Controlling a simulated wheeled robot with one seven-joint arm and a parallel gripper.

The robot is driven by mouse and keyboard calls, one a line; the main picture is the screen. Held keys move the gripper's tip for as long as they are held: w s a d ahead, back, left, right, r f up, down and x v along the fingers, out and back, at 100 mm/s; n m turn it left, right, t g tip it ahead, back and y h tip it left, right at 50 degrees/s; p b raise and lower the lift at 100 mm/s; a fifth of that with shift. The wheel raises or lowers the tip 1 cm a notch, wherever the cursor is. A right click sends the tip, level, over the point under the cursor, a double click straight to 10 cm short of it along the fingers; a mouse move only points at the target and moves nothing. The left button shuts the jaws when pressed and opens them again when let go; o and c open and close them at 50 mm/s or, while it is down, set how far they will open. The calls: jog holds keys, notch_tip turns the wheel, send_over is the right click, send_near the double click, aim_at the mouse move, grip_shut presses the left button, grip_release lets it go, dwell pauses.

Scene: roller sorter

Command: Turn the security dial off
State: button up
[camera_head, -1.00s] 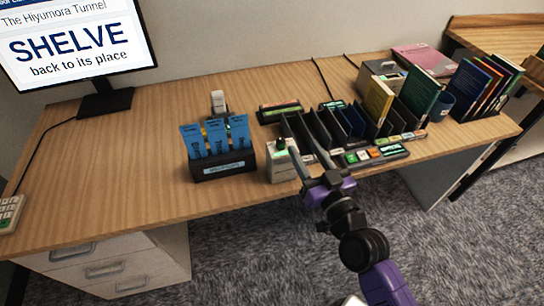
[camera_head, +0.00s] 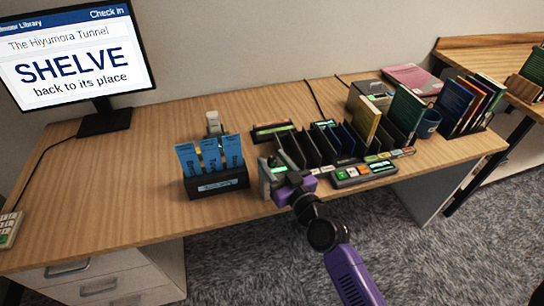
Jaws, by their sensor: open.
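A small pale box with a green-lit front (camera_head: 264,180) stands at the desk's front edge, just right of the black holder of blue cards. It may carry the security dial, but the dial itself is hidden or too small to make out. My gripper (camera_head: 279,176), grey with purple parts, is open at the right side of this box. It overlaps the box in the picture, so I cannot tell whether it touches. My arm comes up from the lower right. The dial's setting is not readable.
The black holder (camera_head: 218,185) with blue cards is close on the left. Black sorter slots (camera_head: 300,150) and a button panel (camera_head: 362,172) are close on the right. A monitor (camera_head: 78,60) reads "SHELVE back to its place". The desk's left half is clear.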

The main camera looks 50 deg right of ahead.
jog(key=shift+w+d, duration=0.2)
jog(key=shift+w, duration=0.3)
grip_shut()
